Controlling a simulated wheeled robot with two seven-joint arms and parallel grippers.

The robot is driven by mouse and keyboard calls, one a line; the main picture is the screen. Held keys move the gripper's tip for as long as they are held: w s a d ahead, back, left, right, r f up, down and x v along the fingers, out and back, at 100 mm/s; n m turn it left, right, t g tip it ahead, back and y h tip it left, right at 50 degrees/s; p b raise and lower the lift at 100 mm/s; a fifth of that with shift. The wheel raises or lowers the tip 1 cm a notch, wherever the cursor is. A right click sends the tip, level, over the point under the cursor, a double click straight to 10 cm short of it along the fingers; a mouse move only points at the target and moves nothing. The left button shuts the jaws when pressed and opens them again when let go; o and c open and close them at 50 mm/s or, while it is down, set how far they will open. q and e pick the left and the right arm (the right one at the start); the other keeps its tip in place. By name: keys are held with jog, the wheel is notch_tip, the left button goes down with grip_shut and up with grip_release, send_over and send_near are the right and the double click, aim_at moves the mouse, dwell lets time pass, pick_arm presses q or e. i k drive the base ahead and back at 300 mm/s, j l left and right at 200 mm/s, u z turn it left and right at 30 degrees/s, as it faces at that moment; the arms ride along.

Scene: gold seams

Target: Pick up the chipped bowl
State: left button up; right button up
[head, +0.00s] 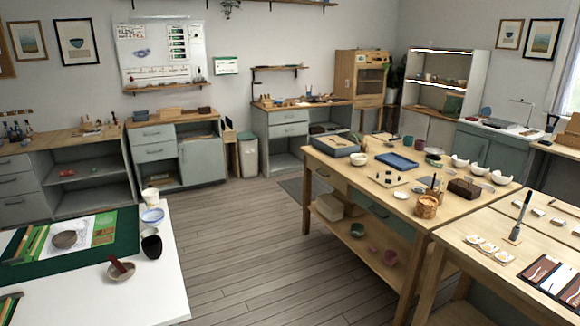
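Neither of my grippers is in the head view. I cannot tell for certain which bowl is the chipped one; the bowls are too small to show a chip clearly. Several white bowls, among them one at the left end of the group (460,161), stand along the far right side of the wooden table (330,158). A small white bowl (358,159) stands nearer that table's left end. A blue-and-white bowl (152,216) stands on the white table (170,285) at left, between a pale cup (150,196) and a black cup (151,246).
A blue tray (397,161), a grey box (335,146), a wooden pot (427,206) and a brown box (464,188) crowd the wooden table. A second wooden table (460,262) adjoins it at right. Open wooden floor (250,255) lies between the white and wooden tables.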

aim_at(357, 160)
jog(key=i+z, duration=0.15)
jog(key=i, duration=0.3)
jog(key=i+j+z, duration=0.15)
jog(key=i, duration=0.3)
jog(key=i+j+z, duration=0.15)
jog(key=i, duration=0.3)
jog(key=i+j+z, duration=0.15)
jog(key=i, duration=0.3)
